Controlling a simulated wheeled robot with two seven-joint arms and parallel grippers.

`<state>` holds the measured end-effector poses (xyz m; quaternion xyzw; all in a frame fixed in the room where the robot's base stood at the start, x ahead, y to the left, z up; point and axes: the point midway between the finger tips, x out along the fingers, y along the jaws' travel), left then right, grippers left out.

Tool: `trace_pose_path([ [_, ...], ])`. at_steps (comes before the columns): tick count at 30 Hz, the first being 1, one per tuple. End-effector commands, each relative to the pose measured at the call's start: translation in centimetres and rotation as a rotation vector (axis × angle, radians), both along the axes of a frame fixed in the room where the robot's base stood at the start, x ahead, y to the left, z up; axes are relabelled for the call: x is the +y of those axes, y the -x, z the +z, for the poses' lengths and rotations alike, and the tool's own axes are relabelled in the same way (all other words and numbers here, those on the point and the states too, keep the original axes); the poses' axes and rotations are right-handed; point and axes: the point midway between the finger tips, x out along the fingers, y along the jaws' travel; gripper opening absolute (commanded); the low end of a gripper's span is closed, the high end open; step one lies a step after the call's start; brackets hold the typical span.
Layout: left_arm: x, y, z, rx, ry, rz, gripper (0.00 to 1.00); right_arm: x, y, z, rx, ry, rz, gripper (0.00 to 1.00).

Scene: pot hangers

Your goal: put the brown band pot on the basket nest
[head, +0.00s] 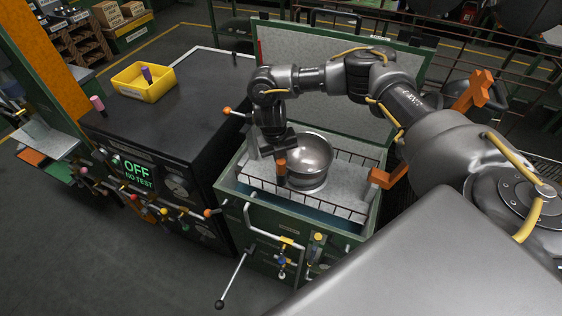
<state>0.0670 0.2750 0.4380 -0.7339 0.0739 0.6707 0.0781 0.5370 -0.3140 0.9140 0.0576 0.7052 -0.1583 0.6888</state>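A shiny metal pot (313,152) stands upright, mouth up, within the wire basket (335,206) in the green open-lidded tank. A brown band on the pot cannot be made out. A second rounded metal rim shows just below the pot body. My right arm reaches in from the right, and my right gripper (272,150) points down at the pot's left side. A short orange-brown piece (280,161) sits at the gripper's tip against the pot's left edge; whether it is a handle or a finger is unclear. The finger gap is hidden. My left gripper is out of view.
The tank's raised lid (335,75) stands behind my arm. Orange brackets (474,92) rise at the right, one (388,178) by the tank's right edge. A black bench (165,120) with a yellow bin (143,82) stands left. Valves and levers project from the tank's front.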

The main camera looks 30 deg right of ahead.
Motion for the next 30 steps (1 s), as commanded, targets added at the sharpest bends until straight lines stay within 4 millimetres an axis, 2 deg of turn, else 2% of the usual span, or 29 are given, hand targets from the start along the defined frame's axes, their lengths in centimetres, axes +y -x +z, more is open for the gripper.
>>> trace_pose_path([
  [5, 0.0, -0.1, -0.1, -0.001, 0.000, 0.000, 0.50, 0.0, 0.0, -1.7, 0.000, -0.001, -0.001, 0.00],
  [17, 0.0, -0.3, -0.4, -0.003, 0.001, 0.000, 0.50, 0.0, -0.1, -2.1, -0.002, 0.001, 0.000, 0.00],
  [18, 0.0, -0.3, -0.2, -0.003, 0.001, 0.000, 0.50, 0.0, 0.0, -2.1, -0.001, 0.000, 0.000, 0.17],
  [22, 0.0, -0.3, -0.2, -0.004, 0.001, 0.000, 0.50, 0.0, 0.0, -2.1, -0.001, 0.000, 0.000, 0.34],
  [30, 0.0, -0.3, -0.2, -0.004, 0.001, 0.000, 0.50, 0.0, 0.0, -1.9, -0.001, -0.001, 0.000, 0.34],
])
